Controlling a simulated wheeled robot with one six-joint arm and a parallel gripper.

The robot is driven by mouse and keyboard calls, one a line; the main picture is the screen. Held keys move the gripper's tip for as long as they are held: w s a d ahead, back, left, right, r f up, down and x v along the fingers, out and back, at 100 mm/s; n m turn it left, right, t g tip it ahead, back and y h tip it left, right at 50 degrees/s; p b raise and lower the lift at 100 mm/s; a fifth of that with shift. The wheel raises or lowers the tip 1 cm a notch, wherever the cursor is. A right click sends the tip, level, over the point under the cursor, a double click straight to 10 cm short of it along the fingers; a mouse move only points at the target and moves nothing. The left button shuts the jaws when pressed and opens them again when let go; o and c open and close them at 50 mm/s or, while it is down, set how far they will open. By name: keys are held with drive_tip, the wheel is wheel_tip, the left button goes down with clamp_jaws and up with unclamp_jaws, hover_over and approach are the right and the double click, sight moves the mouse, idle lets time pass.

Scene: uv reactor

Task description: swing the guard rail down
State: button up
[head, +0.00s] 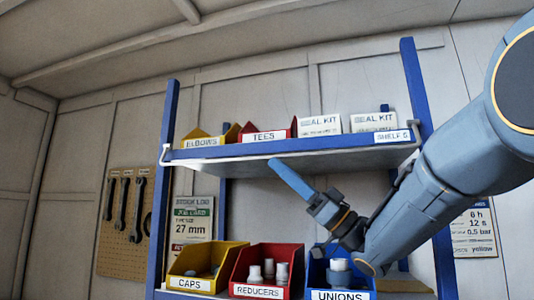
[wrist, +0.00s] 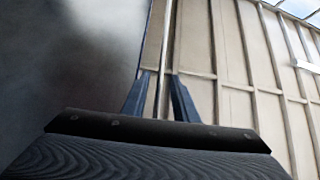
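The guard rail (head: 163,155) is a thin pale bar with bent ends. It runs along the lower front edge of the upper blue shelf (head: 300,146), with its bent left end at the left post. My gripper (head: 276,165) is below the front of that shelf, near its middle, with its blue fingers pointing up and left. In the wrist view my two blue fingers (wrist: 159,75) stand apart with a gap between them. A thin pale strip shows in that gap; I cannot tell whether it is the rail or part of the wall. No contact with the rail is visible.
The upper shelf holds a yellow elbows bin (head: 205,142), a red tees bin (head: 266,135) and seal kit boxes (head: 320,125). Below stand the caps (head: 205,270), reducers (head: 262,275) and unions (head: 340,282) bins. A pegboard with wrenches (head: 125,225) hangs at left.

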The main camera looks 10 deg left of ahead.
drive_tip(key=shift+n+g, duration=0.4)
drive_tip(key=p+x, duration=0.1)
drive_tip(key=x, duration=0.1)
drive_tip(key=p+x, duration=0.1)
drive_tip(key=x, duration=0.1)
drive_tip(key=p+x, duration=0.1)
drive_tip(key=x, duration=0.2)
drive_tip(key=shift+s+d+r, duration=0.2)
drive_tip(key=shift+d+r, duration=0.1)
drive_tip(key=shift+d, duration=0.05)
drive_tip(key=shift+a+r+p, duration=0.35)
drive_tip(key=shift+a+p, duration=0.05)
drive_tip(key=shift+a, duration=0.05)
clamp_jaws()
drive_tip(key=shift+f, duration=0.1)
